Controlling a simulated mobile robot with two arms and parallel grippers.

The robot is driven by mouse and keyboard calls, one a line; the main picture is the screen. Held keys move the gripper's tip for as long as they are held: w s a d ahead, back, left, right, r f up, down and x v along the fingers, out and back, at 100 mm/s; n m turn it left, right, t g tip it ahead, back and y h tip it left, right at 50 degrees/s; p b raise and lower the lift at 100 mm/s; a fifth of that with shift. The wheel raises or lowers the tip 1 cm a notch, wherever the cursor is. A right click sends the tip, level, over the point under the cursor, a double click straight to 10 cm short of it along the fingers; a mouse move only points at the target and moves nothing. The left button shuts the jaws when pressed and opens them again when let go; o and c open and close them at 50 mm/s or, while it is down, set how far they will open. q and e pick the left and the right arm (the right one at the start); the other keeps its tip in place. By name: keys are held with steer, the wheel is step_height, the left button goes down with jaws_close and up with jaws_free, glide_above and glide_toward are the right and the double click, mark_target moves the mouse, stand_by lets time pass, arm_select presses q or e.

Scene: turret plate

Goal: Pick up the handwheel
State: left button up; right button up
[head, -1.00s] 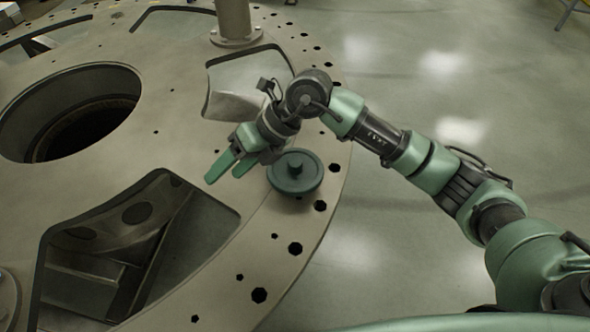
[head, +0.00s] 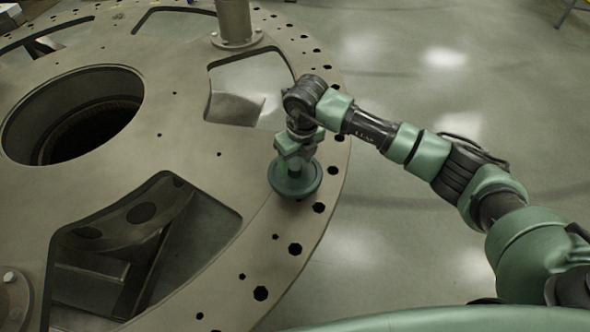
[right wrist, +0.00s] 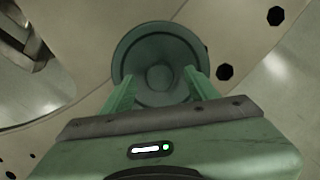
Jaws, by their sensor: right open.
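The handwheel (head: 295,184) is a dark green round disc with a raised hub. It lies flat near the right rim of the turret plate (head: 190,150). My right gripper (head: 291,168) is directly above it, pointing down, and hides part of its hub and far side in the head view. In the right wrist view the handwheel (right wrist: 158,62) is ahead of my right gripper (right wrist: 158,85). The two green fingers are apart, one on each side of the hub, over the disc. Whether they touch it I cannot tell. My left gripper is not in view.
A post (head: 235,25) stands on the plate at the back. The plate has a large round hole (head: 75,115) and a wide cutout (head: 140,240) left of the handwheel. Small bolt holes line the rim. Beyond the rim is open floor (head: 400,240).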

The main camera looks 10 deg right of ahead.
steer(key=c, duration=1.3)
steer(key=shift+w+r, duration=0.1)
stand_by(0.4)
